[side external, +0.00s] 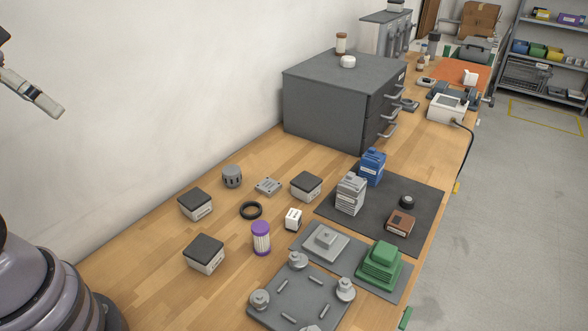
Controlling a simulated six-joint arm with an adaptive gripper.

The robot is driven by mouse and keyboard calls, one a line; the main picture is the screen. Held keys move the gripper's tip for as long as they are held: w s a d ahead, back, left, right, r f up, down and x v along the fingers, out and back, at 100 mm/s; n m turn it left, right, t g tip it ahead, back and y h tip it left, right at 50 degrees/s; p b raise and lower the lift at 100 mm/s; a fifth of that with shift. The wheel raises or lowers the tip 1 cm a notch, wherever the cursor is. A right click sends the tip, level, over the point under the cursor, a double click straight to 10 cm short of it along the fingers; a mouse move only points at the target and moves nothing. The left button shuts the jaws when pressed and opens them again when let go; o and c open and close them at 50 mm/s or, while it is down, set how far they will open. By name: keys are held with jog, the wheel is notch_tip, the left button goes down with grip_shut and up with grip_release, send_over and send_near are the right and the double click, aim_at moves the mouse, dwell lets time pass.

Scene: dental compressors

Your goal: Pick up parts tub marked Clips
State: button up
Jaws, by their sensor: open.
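Three small tubs with dark lids and pale bodies stand on the wooden bench: one at the left (195,204), one nearer the front (204,254) and one further right (306,186). Their markings are too small to read, so I cannot tell which is marked Clips. My gripper (32,92) is only partly in view at the upper left edge. It is open, raised in front of the wall and well apart from the tubs. No object shows in its visible part.
A purple-capped cylinder (261,238), black ring (251,210), grey knob (232,176), metal plate (268,186) and small white box (293,219) stand among the tubs. A grey fixture plate (273,307) lies in front. A dark drawer cabinet (325,110) stands behind.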

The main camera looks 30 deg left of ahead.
jog(key=w+a+f+m+g+y, duration=0.1)
jog(key=w+a+m+y, duration=0.2)
jog(key=w+m, duration=0.35)
jog(key=w+a+f+m+g+y, duration=0.1)
jog(key=w+a+m+y, duration=0.25)
jog(key=w, duration=0.65)
jog(key=m+t+h, duration=0.3)
jog(key=m+t, duration=0.6)
jog(key=m, duration=1.7)
send_over(307, 184)
jog(key=s, duration=0.3)
notch_tip(307, 184, down, 28)
jog(key=f, duration=0.5)
jog(key=shift+d+f, duration=0.2)
jog(key=shift+f, duration=0.65)
jog(key=x, duration=0.5)
jog(key=shift+f, duration=0.45)
